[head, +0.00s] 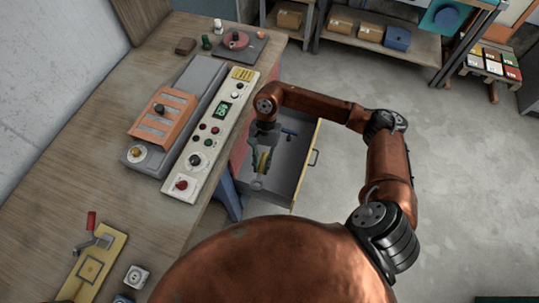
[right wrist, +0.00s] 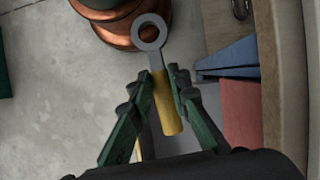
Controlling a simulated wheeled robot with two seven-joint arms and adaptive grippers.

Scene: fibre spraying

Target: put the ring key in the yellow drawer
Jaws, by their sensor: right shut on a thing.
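The yellow drawer (head: 306,170) stands open beside the workbench, with its grey inside showing. My right gripper (head: 263,160) is over the left part of the open drawer, pointing down. In the right wrist view my right gripper (right wrist: 162,88) is shut on the ring key (right wrist: 165,98), with a finger on each side of its yellow handle. The key's grey ring end sticks out past the fingertips. I cannot tell how high the key is above the drawer floor. My left gripper is not in view.
A small blue-handled item (head: 288,131) lies in the drawer near its far end. The control panel (head: 212,137) and an orange-topped device (head: 163,117) stand on the workbench (head: 85,150) to the left. A shelf with boxes (head: 370,31) is at the back. The floor to the right is clear.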

